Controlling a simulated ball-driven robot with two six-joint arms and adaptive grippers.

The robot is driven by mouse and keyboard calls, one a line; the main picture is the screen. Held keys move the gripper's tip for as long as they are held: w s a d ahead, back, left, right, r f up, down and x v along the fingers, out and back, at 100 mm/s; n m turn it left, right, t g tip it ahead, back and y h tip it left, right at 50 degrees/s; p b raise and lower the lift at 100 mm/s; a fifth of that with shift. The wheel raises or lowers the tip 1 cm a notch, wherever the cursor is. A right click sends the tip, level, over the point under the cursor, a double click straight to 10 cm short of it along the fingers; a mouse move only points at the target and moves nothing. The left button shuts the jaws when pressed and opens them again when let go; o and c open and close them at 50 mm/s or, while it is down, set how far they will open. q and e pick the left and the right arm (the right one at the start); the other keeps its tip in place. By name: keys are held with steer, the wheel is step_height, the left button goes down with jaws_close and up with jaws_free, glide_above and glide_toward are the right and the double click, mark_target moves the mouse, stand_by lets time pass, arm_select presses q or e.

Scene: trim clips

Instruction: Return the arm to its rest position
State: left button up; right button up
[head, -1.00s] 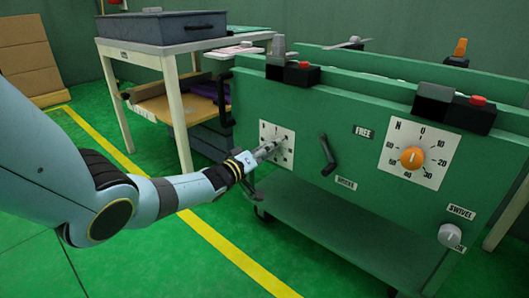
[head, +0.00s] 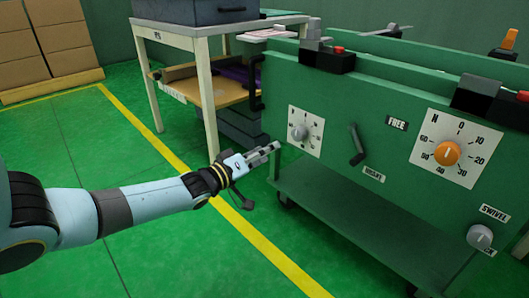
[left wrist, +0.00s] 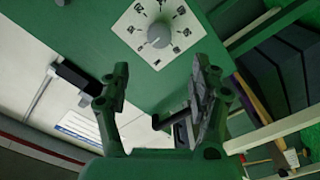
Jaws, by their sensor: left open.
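My left gripper (head: 266,153) is in front of the green cart's left end, a little below and left of the small grey knob (head: 299,131) on its white dial plate. The gripper is open and empty. In the left wrist view the two fingers (left wrist: 162,95) stand apart, and the grey knob (left wrist: 160,34) shows beyond them, clear of both. My left arm reaches in from the left edge of the head view, low over the green floor. My right gripper is in neither view.
The green cart (head: 330,170) carries a lever (head: 356,146), an orange dial knob (head: 446,153) and a grey swivel knob (head: 480,237). A white table (head: 190,30) with a grey case stands behind left. Boxes (head: 50,45) stand at the far left. The floor at left is clear.

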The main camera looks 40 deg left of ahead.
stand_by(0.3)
